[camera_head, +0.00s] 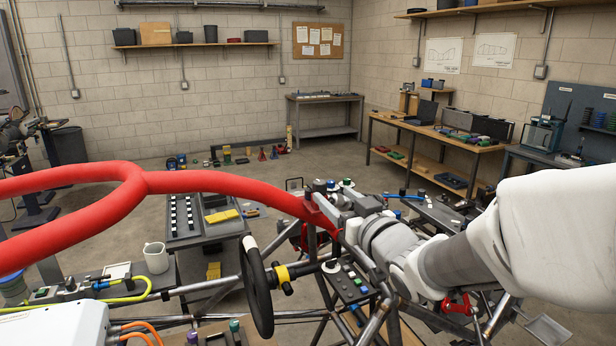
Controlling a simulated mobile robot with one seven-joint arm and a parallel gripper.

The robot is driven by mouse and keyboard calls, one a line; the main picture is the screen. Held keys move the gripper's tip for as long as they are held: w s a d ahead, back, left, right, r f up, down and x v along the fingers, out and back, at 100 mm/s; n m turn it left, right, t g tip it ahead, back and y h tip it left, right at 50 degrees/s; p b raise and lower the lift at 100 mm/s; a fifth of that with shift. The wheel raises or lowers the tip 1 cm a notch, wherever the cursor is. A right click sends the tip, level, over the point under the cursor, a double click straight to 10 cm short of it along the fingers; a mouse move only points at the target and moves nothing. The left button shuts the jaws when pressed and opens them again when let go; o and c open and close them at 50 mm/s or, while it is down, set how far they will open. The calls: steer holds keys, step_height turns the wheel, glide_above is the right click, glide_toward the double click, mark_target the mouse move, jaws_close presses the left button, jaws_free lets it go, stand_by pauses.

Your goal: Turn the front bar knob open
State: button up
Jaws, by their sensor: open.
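My arm reaches in from the right, and my gripper (338,206) is at the middle of the view. Its jaws are open but partly hidden, small and seen edge-on. It is close to a red clamp-like block (314,208) at the end of a thick red padded bar (205,182). I cannot tell whether the jaws touch the block. Small dark, white and green knob-like parts show just behind the gripper. I cannot tell which of them is the front bar knob, or how it is turned.
A black steering wheel (257,286) with a yellow collar stands on the tube frame at lower centre. A button panel (352,283) is below my gripper. A white mug (156,258) is at left. Metal tubes crowd the lower right.

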mark_target(317, 181)
steer(key=p+x, duration=0.2)
steer(key=x, duration=0.9)
steer(key=shift+w, duration=0.1)
jaws_close()
